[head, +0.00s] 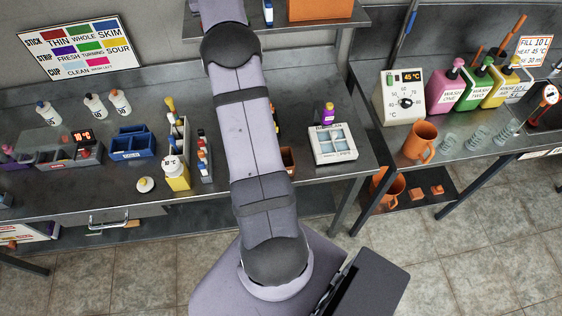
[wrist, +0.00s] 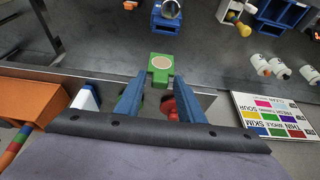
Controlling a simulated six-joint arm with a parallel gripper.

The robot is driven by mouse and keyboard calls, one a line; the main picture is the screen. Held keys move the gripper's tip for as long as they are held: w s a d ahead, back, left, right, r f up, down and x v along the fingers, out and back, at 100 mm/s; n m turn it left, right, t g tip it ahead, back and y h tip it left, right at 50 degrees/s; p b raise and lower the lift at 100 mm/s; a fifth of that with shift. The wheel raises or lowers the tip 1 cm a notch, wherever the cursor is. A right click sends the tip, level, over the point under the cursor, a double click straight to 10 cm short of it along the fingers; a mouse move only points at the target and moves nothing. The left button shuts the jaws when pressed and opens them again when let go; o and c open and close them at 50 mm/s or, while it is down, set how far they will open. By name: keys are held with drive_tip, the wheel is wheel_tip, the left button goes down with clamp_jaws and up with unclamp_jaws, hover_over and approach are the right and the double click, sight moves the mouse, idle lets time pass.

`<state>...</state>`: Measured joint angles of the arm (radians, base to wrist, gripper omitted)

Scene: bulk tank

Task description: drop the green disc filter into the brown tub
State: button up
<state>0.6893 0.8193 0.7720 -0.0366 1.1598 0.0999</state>
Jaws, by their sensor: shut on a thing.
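In the wrist view, my gripper (wrist: 160,82) has two blue fingers closed on the green disc filter (wrist: 161,76), a small green block with a round pale face. It is held at the fingertips, over the grey bench. In the head view, my gripper and the filter are not visible. A brown tub (head: 289,159) shows at the right edge of my arm on the bench, and my arm hides part of it. I cannot make out this tub in the wrist view.
A white compartment tray (head: 333,156) stands right of the tub. Left of my arm are a yellow-bodied container (head: 176,174) and blue bins (head: 132,146). An orange box (head: 320,9) sits on the upper shelf. An orange jug (head: 420,141) stands on the right bench.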

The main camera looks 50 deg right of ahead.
drive_tip(key=s+f+b, duration=0.1)
drive_tip(key=s+f, duration=0.1)
drive_tip(key=s, duration=0.2)
drive_tip(key=s+f+b, duration=0.1)
drive_tip(key=s+f, duration=0.2)
drive_tip(key=s, duration=0.1)
drive_tip(key=s+f+b, duration=0.1)
drive_tip(key=s+f, duration=0.2)
drive_tip(key=s, duration=0.1)
drive_tip(key=shift+d+f+b, duration=0.1)
drive_tip(key=shift+b, duration=0.25)
clamp_jaws()
drive_tip(key=s+a+f+b, duration=0.1)
drive_tip(key=s+a+f, duration=0.2)
drive_tip(key=s, duration=0.4)
drive_tip(key=s+a+f+b, duration=0.2)
drive_tip(key=s+a+f, duration=0.1)
drive_tip(key=s+f, duration=0.3)
drive_tip(key=shift+s+a, duration=0.2)
drive_tip(key=shift+s, duration=0.55)
drive_tip(key=shift+f, duration=0.2)
wheel_tip(320, 180, down, 6)
drive_tip(key=b, duration=0.5)
drive_tip(key=shift+r, duration=0.1)
drive_tip(key=o, duration=0.7)
unclamp_jaws()
